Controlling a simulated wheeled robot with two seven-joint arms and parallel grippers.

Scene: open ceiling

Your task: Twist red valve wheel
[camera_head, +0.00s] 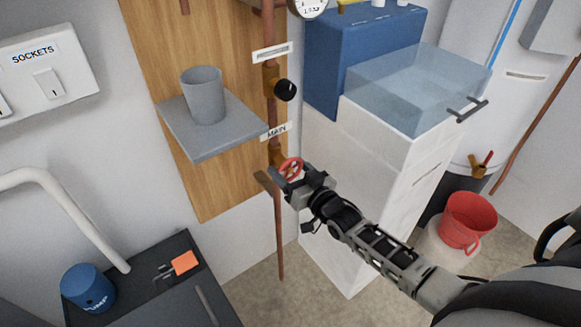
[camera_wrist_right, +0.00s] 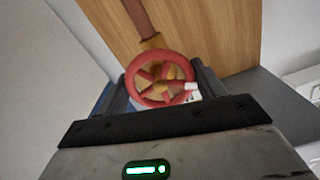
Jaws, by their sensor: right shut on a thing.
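The red valve wheel (camera_head: 291,168) sits on the brass fitting of the copper pipe, just below the "MAIN" label (camera_head: 276,131). It also shows in the right wrist view as a spoked red wheel (camera_wrist_right: 140,65), with a white mark at its right side. My right gripper (camera_head: 284,174) reaches in from the lower right and is shut on the wheel, with a finger on each side of it in the wrist view. Part of the wheel's lower side is hidden by the gripper. My left gripper is not in view.
A grey shelf (camera_head: 190,145) with a grey cup (camera_head: 205,100) stands left of the pipe. A black-knobbed valve (camera_head: 285,90) is above the wheel. A white cabinet (camera_head: 345,190) stands close on the right. A red bucket (camera_head: 466,220) is farther right.

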